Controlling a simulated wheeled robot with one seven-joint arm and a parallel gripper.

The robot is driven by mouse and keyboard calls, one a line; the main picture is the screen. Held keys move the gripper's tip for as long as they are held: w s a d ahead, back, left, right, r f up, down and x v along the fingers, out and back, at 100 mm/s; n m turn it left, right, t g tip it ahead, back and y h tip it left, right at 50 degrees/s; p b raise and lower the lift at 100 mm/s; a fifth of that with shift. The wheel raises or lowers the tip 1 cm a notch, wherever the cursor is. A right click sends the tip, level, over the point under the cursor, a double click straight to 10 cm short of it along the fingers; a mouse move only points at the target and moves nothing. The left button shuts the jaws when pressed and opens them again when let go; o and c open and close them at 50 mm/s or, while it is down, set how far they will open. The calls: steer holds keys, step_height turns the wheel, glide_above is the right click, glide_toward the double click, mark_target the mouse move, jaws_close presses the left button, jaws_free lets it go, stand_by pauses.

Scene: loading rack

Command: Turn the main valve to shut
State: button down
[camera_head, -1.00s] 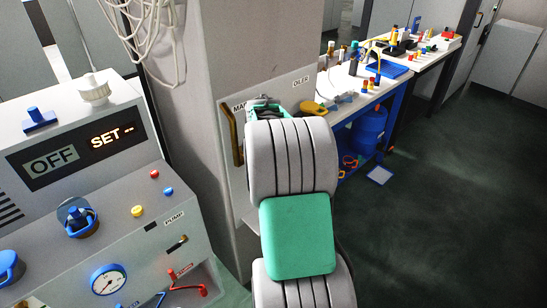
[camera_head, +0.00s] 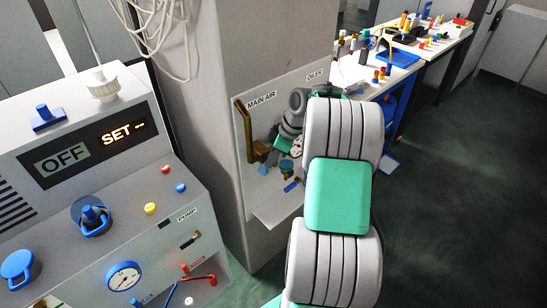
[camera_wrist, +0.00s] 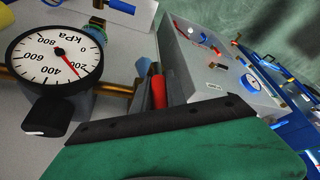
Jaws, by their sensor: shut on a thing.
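The MAIN AIR panel (camera_head: 262,101) is on the side of the grey column in the head view, with a brass pipe (camera_head: 243,135) at its left. My gripper (camera_wrist: 160,88) is low in the wrist view and shut on a red handle (camera_wrist: 158,93). A blue tip (camera_wrist: 143,67) shows just beyond it. I cannot tell for certain that this handle is the main valve's. In the head view my arm hides most of the gripper and handle.
A console with OFF (camera_head: 62,159) and SET displays, knobs and a PUMP gauge (camera_head: 124,276) stands at the left. White cables (camera_head: 160,30) hang above. A bench with a blue tray (camera_head: 392,57) and small parts runs back right. The dark floor (camera_head: 460,180) at right is clear.

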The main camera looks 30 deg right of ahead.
steer(key=shift+f, duration=0.1)
steer(key=c, duration=1.6)
jaws_free()
steer(key=b+v, duration=0.1)
steer(key=v, duration=0.6)
steer(key=shift+s+r, duration=0.1)
steer(key=shift+r, duration=0.3)
